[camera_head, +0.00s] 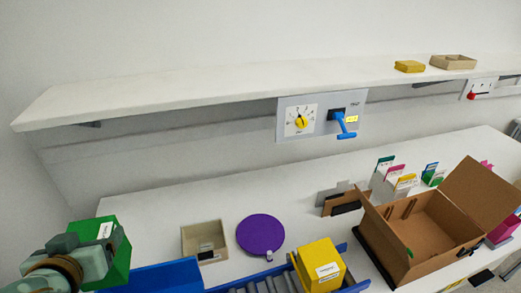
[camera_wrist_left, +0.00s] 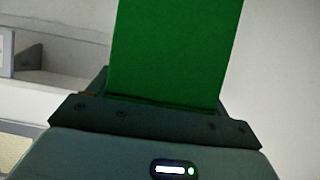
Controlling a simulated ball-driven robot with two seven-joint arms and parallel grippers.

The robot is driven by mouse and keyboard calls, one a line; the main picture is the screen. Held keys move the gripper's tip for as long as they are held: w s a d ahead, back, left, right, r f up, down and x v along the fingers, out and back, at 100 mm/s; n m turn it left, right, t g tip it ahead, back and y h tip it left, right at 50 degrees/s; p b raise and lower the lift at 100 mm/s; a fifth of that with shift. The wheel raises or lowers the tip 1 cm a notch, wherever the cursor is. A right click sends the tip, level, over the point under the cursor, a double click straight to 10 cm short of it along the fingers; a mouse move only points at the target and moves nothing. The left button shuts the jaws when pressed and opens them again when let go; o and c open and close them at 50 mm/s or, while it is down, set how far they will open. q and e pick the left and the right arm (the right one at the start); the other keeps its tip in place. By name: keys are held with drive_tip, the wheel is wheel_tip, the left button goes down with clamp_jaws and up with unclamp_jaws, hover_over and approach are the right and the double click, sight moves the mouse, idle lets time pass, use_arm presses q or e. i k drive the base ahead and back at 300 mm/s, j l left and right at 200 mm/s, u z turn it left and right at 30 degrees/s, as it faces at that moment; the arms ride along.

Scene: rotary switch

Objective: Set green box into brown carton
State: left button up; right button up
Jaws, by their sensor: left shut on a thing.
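The green box (camera_head: 120,255) is at the lower left of the head view, with a white label on its top. My left gripper (camera_head: 88,258) is shut on it. In the left wrist view the green box (camera_wrist_left: 175,50) rises from between the fingers of my left gripper (camera_wrist_left: 160,100). Whether the box touches the table is hard to tell. The brown carton (camera_head: 427,254) stands open at the right of the table, its flaps spread, far to the right of the green box. My right gripper is not in view.
A blue tray (camera_head: 165,277), a beige bin (camera_head: 203,237), a purple disc (camera_head: 260,233) and a yellow box (camera_head: 319,264) lie between the green box and the carton. Several upright cards (camera_head: 395,180) stand behind the carton. A shelf (camera_head: 200,92) with a switch panel (camera_head: 290,133) overhangs the back.

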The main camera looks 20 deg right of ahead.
sight(412, 243)
drive_tip(key=j+z, duration=0.1)
drive_tip(key=z, duration=0.3)
drive_tip(key=j+z, duration=0.15)
drive_tip(key=z, duration=0.25)
drive_tip(key=k+j+z, duration=0.1)
drive_tip(key=z, duration=0.75)
drive_tip(key=k+j, duration=0.05)
